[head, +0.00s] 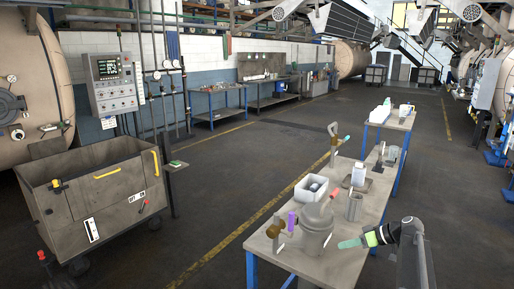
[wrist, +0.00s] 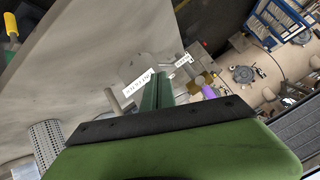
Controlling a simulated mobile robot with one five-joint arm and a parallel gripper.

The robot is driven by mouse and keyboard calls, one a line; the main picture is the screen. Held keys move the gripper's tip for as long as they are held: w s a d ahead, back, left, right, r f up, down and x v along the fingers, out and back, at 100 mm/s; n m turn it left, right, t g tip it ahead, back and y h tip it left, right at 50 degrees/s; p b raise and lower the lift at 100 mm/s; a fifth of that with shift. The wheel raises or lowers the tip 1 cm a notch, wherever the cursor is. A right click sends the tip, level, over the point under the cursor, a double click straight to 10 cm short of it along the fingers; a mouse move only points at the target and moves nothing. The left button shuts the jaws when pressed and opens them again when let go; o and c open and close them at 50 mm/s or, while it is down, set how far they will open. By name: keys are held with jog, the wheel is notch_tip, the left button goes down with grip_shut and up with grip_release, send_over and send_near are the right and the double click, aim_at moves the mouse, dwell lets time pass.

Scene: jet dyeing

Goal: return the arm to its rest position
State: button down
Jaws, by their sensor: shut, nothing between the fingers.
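My gripper (head: 348,243) reaches in from the right in the head view, over the near end of a workbench (head: 345,262). Its green fingers are shut and empty. The fingertips are close to the right side of a grey metal vessel (head: 316,228); I cannot tell whether they touch it. In the wrist view the shut green fingers (wrist: 158,92) point away from the camera, near a white label (wrist: 138,84) and a brass fitting (wrist: 203,80). My arm is bent at the right of the head view.
Around the vessel are a purple object (head: 291,221), a white bin (head: 310,188), a metal cup (head: 354,207) and a brass valve on a stand (head: 334,135). A wheeled cart (head: 100,195) stands at left. The floor (head: 225,205) between cart and bench is clear.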

jog(key=s+a+f+m+g+h+p, duration=0.1)
jog(key=s+a+f+m+g+h, duration=0.1)
jog(key=s+a, duration=0.6)
jog(key=s+a+f+m+g+h+p, duration=0.2)
jog(key=s+a+h, duration=0.5)
jog(key=s, duration=0.4)
notch_tip(320, 180, down, 2)
jog(key=a+m+g, duration=0.1)
jog(key=m, duration=0.1)
jog(key=shift+s+f+m+h, duration=0.25)
jog(key=shift+s+m+h, duration=0.05)
jog(key=shift+s+m, duration=0.1)
jog(key=shift+a, duration=0.1)
